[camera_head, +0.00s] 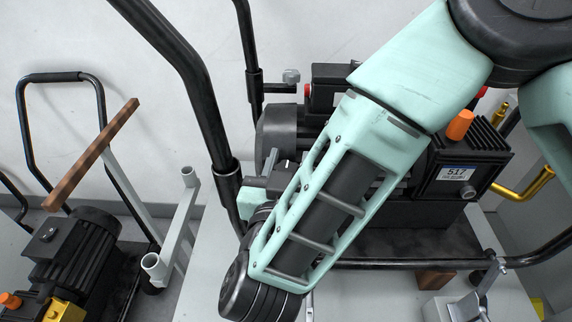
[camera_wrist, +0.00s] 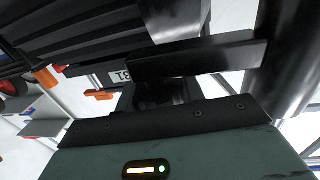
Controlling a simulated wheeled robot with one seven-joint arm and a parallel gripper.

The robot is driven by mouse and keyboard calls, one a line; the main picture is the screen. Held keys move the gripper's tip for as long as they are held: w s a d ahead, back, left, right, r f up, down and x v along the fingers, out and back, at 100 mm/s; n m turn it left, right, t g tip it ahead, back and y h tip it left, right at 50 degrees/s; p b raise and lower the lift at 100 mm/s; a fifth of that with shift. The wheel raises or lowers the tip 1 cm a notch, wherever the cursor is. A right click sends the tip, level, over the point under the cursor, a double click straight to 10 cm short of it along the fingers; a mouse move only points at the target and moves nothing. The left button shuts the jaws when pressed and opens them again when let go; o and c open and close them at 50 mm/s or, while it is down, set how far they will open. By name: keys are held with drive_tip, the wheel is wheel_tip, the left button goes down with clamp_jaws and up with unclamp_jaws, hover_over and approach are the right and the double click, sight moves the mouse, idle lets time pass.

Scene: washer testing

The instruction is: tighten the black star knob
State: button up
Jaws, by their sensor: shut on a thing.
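In the camera_wrist view my gripper (camera_wrist: 165,88) has its teal palm along the bottom edge, with dark finger parts just above it. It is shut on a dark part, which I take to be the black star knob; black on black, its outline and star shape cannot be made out. A thick black tube (camera_wrist: 285,55) stands close on the right. The black machine (camera_head: 455,165) with a "517" label stands behind and to the right of the arm.
A black tube handle (camera_head: 205,100) rises close to the left of my arm. An orange cap (camera_head: 460,125) and a gold pipe (camera_head: 530,187) stick out of the machine. A second machine (camera_head: 75,250) stands at the lower left. A wooden bar (camera_head: 92,153) crosses the left side.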

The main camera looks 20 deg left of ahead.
drive_tip(key=shift+d+r+m+h, duration=0.1)
drive_tip(key=shift+m+h, duration=0.4)
drive_tip(key=shift+h, duration=0.3)
drive_tip(key=shift+w, duration=0.1)
drive_tip(key=o, duration=1)
drive_tip(key=shift+s, duration=0.5)
drive_tip(key=s+b, duration=0.3)
drive_tip(key=s, duration=1.3)
drive_tip(key=shift+s+d, duration=0.2)
drive_tip(key=shift+s, duration=0.05)
